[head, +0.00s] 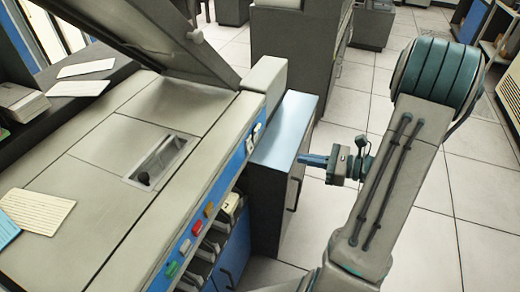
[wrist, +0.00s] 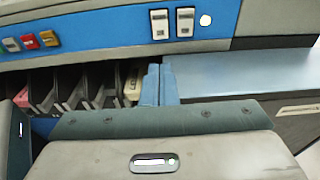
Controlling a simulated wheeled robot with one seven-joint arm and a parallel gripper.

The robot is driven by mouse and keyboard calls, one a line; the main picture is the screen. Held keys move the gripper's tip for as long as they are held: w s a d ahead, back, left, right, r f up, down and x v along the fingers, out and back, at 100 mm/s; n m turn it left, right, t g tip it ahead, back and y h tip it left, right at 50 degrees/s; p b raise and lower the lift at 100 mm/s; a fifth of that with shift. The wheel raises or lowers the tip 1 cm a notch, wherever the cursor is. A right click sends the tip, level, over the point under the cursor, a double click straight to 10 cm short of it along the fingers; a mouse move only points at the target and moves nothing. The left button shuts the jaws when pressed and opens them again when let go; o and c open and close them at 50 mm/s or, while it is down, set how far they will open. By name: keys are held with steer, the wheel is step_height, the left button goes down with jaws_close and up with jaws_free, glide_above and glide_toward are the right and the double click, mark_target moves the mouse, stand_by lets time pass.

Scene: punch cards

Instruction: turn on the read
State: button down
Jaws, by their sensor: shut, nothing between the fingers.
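The card machine (head: 110,225) has a blue front panel strip (head: 222,185) with controls. Two white rocker switches (head: 253,138) sit near its far end; in the wrist view they are the left switch (wrist: 160,24) and right switch (wrist: 185,22). I cannot read which control is the read. My gripper (head: 304,160) is shut and empty, right of the machine and apart from the switches. Its blue fingers (wrist: 160,85) show below the switches in the wrist view.
A blue-topped cabinet (head: 287,125) stands between my gripper and the panel's far end. Card slots (wrist: 75,88) lie below the buttons. Loose cards (head: 37,211) lie on the machine top. A raised grey lid (head: 150,35) tilts over its back. Floor at right is open.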

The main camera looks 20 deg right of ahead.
mark_target(252, 150)
steer(key=shift+s+d, duration=0.1)
steer(key=shift+d, duration=0.1)
steer(key=x, duration=1.4)
steer(key=shift+a+f+b, duration=0.1)
steer(key=shift+b, duration=0.2)
steer(key=shift+f+b, duration=0.2)
steer(key=shift+b, duration=0.2)
steer(key=shift+a+r+y, duration=0.1)
steer(key=shift+r+y, duration=0.1)
steer(key=shift+y, duration=0.1)
steer(key=shift+s+d+f, duration=0.1)
steer(key=shift+d+f, duration=0.05)
steer(key=shift+d, duration=0.2)
steer(key=f+v, duration=0.3)
steer(key=v, duration=0.9)
steer(key=shift+s+d, duration=0.35)
steer(key=shift+s, duration=0.1)
